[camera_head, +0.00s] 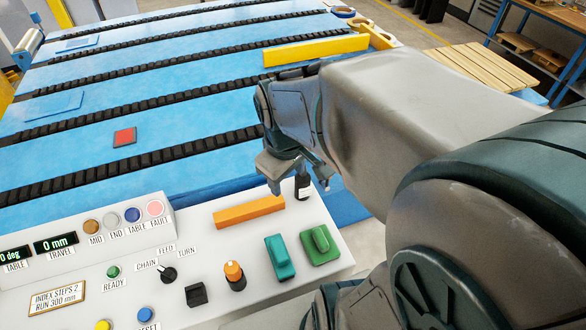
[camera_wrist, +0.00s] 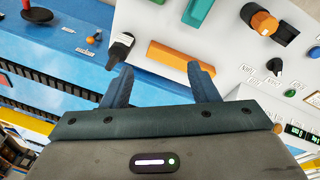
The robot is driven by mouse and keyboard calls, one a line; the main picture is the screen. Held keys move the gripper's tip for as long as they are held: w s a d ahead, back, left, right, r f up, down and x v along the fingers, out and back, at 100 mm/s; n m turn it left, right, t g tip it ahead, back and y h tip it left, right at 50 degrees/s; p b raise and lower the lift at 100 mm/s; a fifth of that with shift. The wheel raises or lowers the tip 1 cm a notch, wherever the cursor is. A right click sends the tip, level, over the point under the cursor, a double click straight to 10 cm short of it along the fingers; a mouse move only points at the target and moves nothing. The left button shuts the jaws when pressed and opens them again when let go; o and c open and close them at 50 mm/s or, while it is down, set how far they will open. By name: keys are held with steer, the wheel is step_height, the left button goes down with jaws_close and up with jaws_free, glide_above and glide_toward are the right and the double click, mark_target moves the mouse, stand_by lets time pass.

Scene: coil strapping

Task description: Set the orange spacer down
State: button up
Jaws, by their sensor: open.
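The orange spacer (camera_head: 248,211) is a plain orange bar lying on the pale control panel (camera_head: 200,250), near its upper edge. In the wrist view the spacer (camera_wrist: 183,55) lies just beyond my fingertips, slanting down to the right. My gripper (camera_head: 296,183) hangs over the panel's upper right edge, to the upper right of the spacer. In the wrist view my gripper (camera_wrist: 160,76) has its two fingers wide apart with nothing between them. The spacer looks clear of both fingers, though the right fingertip overlaps its lower edge in the picture.
A black-topped stub (camera_head: 302,188) stands at the panel edge right by my fingers. Teal block (camera_head: 279,257), green block (camera_head: 320,245) and orange-capped knob (camera_head: 234,273) stand below the spacer. Behind is the blue conveyor bed (camera_head: 180,135) with black chains and a red square (camera_head: 124,136).

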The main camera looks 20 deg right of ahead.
steer(key=s+r+m+t, duration=0.1)
steer(key=s+r+m, duration=0.3)
steer(key=s+m, duration=0.1)
steer(key=shift+s+d+t+y, duration=0.15)
steer(key=shift+s+t+y, duration=0.05)
steer(key=shift+t+y, duration=0.2)
